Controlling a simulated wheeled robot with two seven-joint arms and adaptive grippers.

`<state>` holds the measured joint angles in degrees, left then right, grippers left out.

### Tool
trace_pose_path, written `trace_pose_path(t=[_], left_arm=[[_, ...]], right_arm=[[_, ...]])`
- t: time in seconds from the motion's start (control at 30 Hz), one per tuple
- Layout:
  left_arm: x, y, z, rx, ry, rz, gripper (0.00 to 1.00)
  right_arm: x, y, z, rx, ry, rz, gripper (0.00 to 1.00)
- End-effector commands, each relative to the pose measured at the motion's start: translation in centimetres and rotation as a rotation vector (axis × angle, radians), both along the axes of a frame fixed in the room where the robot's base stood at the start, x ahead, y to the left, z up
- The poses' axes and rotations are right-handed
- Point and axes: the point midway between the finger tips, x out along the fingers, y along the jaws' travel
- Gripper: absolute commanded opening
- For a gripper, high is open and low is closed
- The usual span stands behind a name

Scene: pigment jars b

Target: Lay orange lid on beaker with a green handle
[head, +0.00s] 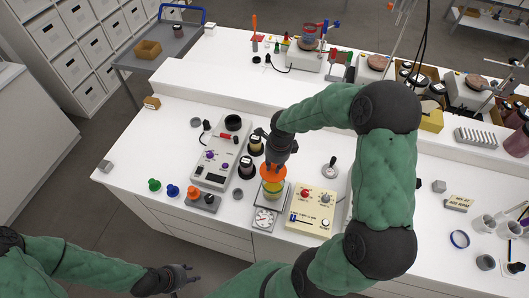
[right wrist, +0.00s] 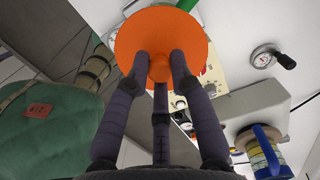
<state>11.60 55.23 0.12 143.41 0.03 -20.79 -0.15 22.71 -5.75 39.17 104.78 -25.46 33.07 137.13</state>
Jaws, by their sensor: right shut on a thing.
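My right gripper (head: 272,164) is shut on the knob of the orange lid (head: 273,173), a round disc. In the right wrist view the fingers (right wrist: 160,62) pinch that knob, and the lid (right wrist: 185,35) fills the top middle. The beaker (head: 271,189), with yellowish contents, is directly below the lid in the head view. I cannot tell whether lid and beaker touch. My left gripper (head: 186,277) is empty and looks open, off the table's front edge.
A dial scale (head: 264,219) is at the beaker's front. A cream control box (head: 312,207) stands to its right and a grey device (head: 216,160) to its left. Dark jars (head: 246,166) stand close on the left. A blue-handled beaker (right wrist: 262,152) shows in the wrist view.

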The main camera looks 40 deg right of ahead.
Motion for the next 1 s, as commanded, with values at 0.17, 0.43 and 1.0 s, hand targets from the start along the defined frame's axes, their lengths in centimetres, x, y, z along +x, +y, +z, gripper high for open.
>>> trace_pose_path(t=[0.17, 0.43, 1.0], left_arm=[[-0.1, 0.0, 0.0, 0.0, 0.002, -0.001, 0.4], [0.0, 0.0, -0.2, 0.0, 0.001, 0.0, 0.4], [-0.1, 0.0, -4.2, 0.0, 0.001, 0.0, 0.4]], right_arm=[[0.0, 0.0, 0.0, 0.0, 0.0, 0.0, 0.0], [0.0, 0.0, 0.0, -0.003, 0.002, 0.002, 0.0], [0.0, 0.0, -3.1, -0.023, 0.018, 0.01, 0.0]])
